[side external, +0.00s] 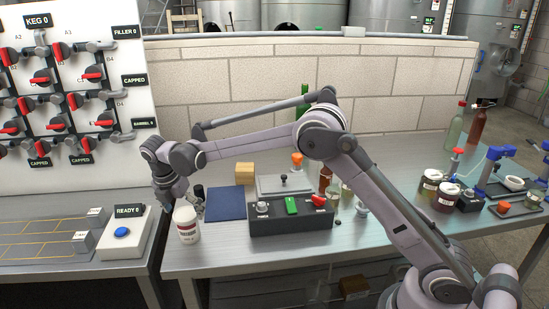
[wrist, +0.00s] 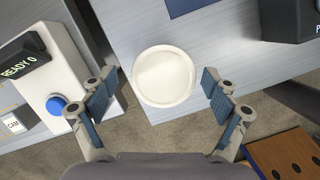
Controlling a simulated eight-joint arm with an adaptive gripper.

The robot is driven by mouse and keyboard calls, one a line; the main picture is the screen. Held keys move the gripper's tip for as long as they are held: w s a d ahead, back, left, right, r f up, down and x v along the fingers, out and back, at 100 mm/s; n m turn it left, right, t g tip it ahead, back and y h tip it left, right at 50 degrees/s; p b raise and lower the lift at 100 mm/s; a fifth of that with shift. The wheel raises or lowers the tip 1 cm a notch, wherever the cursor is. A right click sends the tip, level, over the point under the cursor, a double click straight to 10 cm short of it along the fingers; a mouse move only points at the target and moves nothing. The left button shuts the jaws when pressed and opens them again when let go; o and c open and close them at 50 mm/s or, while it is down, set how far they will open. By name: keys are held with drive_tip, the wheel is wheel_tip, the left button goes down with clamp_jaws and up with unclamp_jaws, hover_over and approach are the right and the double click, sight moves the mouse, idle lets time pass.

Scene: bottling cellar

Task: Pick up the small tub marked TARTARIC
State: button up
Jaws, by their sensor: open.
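The small tub (side external: 187,226) is white with a dark red label and stands upright near the left front corner of the steel table. Its lettering is too small to read surely. In the wrist view the tub's round white lid (wrist: 163,76) shows from above, between and just ahead of the fingertips. My gripper (wrist: 161,90) is open and empty, with one finger on each side of the lid and a gap to both. In the side view my gripper (side external: 172,200) hangs just above and slightly left of the tub, partly overlapping its top.
A white READY box (side external: 125,236) with a blue button stands left of the tub, on the neighbouring bench. A dark blue mat (side external: 225,203), small dark items and a black control box (side external: 290,217) stand to its right. The table's edge lies close by.

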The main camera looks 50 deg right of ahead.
drive_tip(key=shift+s+x, duration=0.15)
drive_tip(key=shift+x, duration=1.2)
drive_tip(key=shift+s+x, duration=0.15)
drive_tip(key=shift+x, duration=1.2)
drive_tip(key=shift+a, duration=0.15)
drive_tip(key=c, duration=1.5)
